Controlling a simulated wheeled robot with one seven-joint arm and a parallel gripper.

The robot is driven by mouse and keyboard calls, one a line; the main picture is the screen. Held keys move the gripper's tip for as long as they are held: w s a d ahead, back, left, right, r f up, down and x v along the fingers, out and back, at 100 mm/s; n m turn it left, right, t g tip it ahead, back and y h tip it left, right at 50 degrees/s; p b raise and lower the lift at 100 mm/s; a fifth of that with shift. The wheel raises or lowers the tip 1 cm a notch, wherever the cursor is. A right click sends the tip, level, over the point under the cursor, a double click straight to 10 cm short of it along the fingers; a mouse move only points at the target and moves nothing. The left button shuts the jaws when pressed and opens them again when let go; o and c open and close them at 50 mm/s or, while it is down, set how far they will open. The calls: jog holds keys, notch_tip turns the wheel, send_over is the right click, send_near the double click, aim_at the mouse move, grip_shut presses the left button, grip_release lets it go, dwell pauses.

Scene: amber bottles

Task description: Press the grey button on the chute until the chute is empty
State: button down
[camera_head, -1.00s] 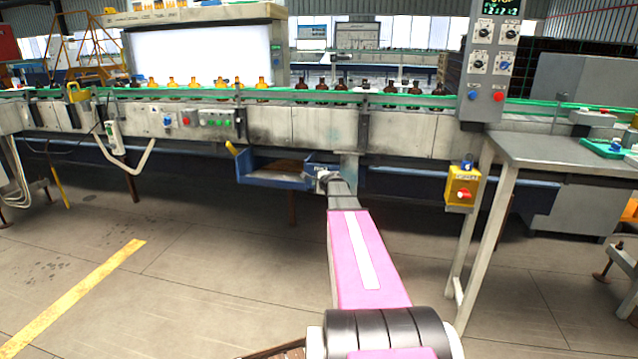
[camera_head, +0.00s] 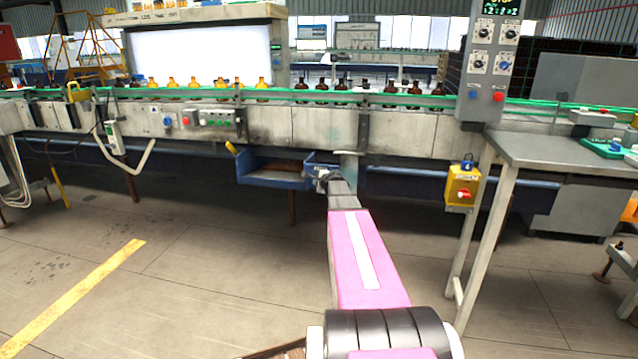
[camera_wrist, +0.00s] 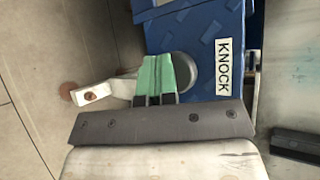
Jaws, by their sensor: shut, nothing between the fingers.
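The blue chute (camera_head: 262,181) hangs under the front of the conveyor in the head view, with something brown (camera_head: 285,167) lying inside it. Single pieces cannot be told apart. In the wrist view its blue wall (camera_wrist: 190,30) carries a white KNOCK label (camera_wrist: 223,67). The round grey button (camera_wrist: 187,64) shows beside the label, partly hidden behind my fingers. My gripper (camera_wrist: 158,74) is shut and empty, its green fingertips overlapping the button. I cannot tell whether they touch it. In the head view my gripper (camera_head: 322,178) is at the chute's right end.
Amber bottles (camera_head: 262,84) and darker bottles (camera_head: 390,92) stand on the conveyor above. A yellow switch box (camera_head: 462,185) hangs by the grey table (camera_head: 560,150) at right. A pale bracket (camera_wrist: 95,93) lies left of my fingers. The floor (camera_head: 200,270) in front is largely clear.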

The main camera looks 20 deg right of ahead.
jog(key=shift+w+d, duration=0.3)
jog(key=shift+w, duration=0.15)
dwell(0.5)
jog(key=shift+s+a, duration=0.1)
jog(key=shift+s, duration=0.05)
jog(key=shift+s+a, duration=0.65)
jog(key=shift+s, duration=0.3)
jog(key=s+a, duration=0.2)
jog(key=s, duration=0.2)
jog(key=shift+s+a, duration=0.1)
jog(key=shift+a, duration=0.3)
dwell(0.7)
